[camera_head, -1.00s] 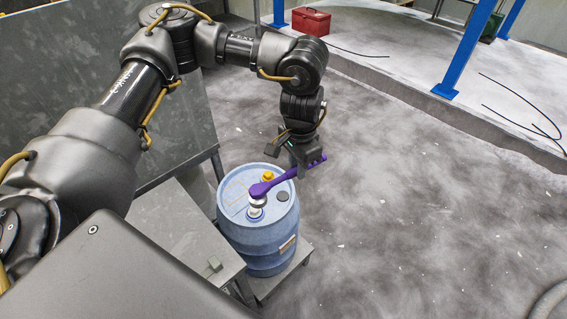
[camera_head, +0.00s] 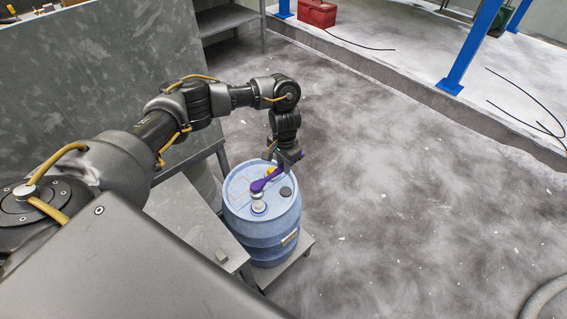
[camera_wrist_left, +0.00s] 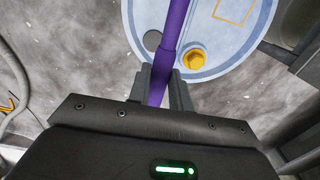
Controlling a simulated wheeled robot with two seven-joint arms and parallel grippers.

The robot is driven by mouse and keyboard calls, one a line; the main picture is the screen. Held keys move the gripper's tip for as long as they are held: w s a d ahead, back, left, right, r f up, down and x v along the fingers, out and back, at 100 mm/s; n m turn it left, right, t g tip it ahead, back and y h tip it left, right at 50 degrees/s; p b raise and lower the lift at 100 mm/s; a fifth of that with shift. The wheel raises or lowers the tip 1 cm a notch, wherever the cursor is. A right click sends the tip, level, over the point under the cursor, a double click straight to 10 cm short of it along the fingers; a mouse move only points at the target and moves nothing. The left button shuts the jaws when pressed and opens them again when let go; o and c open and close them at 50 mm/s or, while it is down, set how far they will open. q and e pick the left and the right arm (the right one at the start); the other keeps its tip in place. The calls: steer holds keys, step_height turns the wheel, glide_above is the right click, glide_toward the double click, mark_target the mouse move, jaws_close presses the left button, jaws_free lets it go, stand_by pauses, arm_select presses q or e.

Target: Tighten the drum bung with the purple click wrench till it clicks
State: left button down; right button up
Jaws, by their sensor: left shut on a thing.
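The purple click wrench (camera_head: 265,184) lies across the top of the blue drum (camera_head: 262,230), its head over a pale bung (camera_head: 258,206) near the drum's front edge. My left gripper (camera_head: 286,162) is shut on the wrench handle, above the drum's far right rim. In the left wrist view the purple handle (camera_wrist_left: 173,40) runs up between the two fingers (camera_wrist_left: 160,85); the wrench head is out of that picture. How the head sits on the bung is hard to tell. My right gripper is not in view.
The drum stands on a low grey stand (camera_head: 288,268) beside a grey table (camera_head: 190,225). A red toolbox (camera_head: 317,14) is far back. Floor to the right is clear.

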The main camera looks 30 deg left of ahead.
arm_select(q)
steer(key=shift+r, duration=0.1)
steer(key=shift+s+r+p, duration=0.1)
steer(key=shift+p, duration=0.65)
step_height(320, 180, down, 5)
steer(key=shift+r+b, duration=0.15)
steer(key=shift+b, duration=0.9)
steer(key=shift+p, duration=0.45)
steer(key=shift+p, duration=0.4)
